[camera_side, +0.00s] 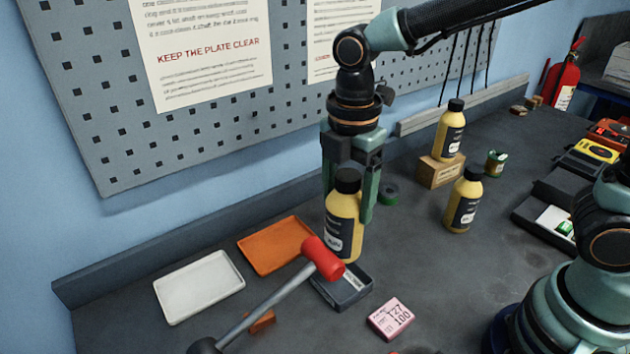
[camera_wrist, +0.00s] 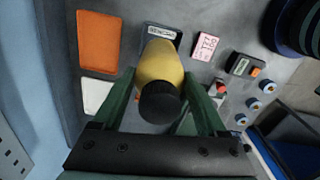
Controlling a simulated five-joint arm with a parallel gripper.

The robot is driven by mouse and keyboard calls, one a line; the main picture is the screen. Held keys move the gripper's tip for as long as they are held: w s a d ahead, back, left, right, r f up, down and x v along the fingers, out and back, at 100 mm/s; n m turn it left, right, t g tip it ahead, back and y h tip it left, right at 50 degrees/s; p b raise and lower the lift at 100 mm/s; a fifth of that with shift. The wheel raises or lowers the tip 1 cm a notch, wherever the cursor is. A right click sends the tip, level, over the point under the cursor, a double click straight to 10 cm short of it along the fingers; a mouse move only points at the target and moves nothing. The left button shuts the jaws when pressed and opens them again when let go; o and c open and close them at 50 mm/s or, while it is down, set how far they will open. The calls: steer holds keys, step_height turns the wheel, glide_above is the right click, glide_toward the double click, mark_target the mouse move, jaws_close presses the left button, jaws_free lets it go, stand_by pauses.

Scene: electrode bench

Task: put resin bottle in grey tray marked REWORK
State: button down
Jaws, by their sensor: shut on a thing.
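A yellow resin bottle (camera_side: 343,228) with a black cap and dark label is upright in my gripper (camera_side: 348,200). My gripper is shut on it, with a finger on either side. In the wrist view the bottle (camera_wrist: 158,66) shows cap-first between the fingers (camera_wrist: 160,100). A small dark grey tray (camera_side: 350,292) with a pale label lies below and in front of the bottle in the side view. In the wrist view the tray's label (camera_wrist: 161,33) shows past the bottle, too small to read surely. I cannot tell how far the bottle's base is above the tray.
A red-headed mallet (camera_side: 322,258) partly covers the tray in the side view. An orange tray (camera_side: 276,246) and a white tray (camera_side: 199,287) lie left. A pink card (camera_side: 390,319) lies right. Two similar bottles stand further right, one on a wooden block (camera_side: 440,172), one on the bench (camera_side: 464,200).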

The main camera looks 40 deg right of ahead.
mark_target(344, 241)
step_height(344, 241, down, 9)
steer(key=shift+f, duration=0.1)
stand_by(0.4)
steer(key=shift+f, duration=0.1)
jaws_free()
